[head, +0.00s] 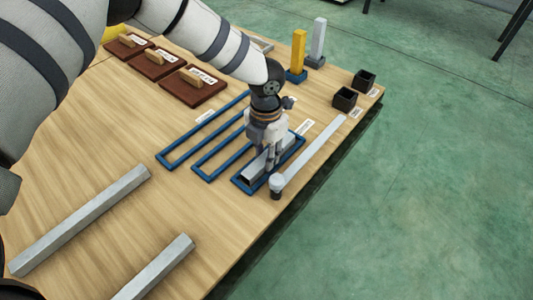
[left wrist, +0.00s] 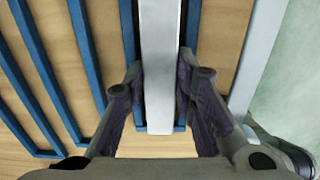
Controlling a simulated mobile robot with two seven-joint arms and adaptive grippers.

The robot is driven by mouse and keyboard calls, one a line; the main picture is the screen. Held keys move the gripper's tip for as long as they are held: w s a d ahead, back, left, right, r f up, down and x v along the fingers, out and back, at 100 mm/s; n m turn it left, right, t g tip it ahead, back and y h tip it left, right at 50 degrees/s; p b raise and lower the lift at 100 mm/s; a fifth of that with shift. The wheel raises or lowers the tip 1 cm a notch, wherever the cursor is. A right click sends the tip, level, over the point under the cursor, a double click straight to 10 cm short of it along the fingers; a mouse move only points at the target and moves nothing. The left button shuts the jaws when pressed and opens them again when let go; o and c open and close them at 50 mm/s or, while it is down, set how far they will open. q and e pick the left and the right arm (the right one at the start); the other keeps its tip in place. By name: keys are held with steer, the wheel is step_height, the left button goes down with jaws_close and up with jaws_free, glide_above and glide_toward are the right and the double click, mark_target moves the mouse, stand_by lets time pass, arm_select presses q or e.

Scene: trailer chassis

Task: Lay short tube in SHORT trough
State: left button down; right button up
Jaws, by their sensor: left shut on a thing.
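The short tube (head: 256,170) is a grey square metal bar. My left gripper (head: 268,158) points down and is shut on it. In the left wrist view the tube (left wrist: 160,60) runs lengthwise between the two fingers (left wrist: 160,85). The short trough is the blue frame nearest the table's right edge (head: 242,185). The tube lines up with it, with blue rails showing on both sides in the wrist view (left wrist: 188,35). I cannot tell whether the tube rests on the trough floor or hangs just above. My right gripper is not in view.
Two longer blue troughs (head: 207,178) lie left of it. A flat pale bar (head: 315,153) with a round post (head: 276,181) runs along its right. Two long grey tubes (head: 85,220) lie at the near left. Brown boards (head: 190,88) and black bins (head: 345,98) are farther back.

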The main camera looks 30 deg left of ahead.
arm_select(q)
steer(key=c, duration=1.3)
jaws_free()
step_height(320, 180, up, 12)
steer(key=p, duration=0.3)
steer(key=shift+r, duration=0.1)
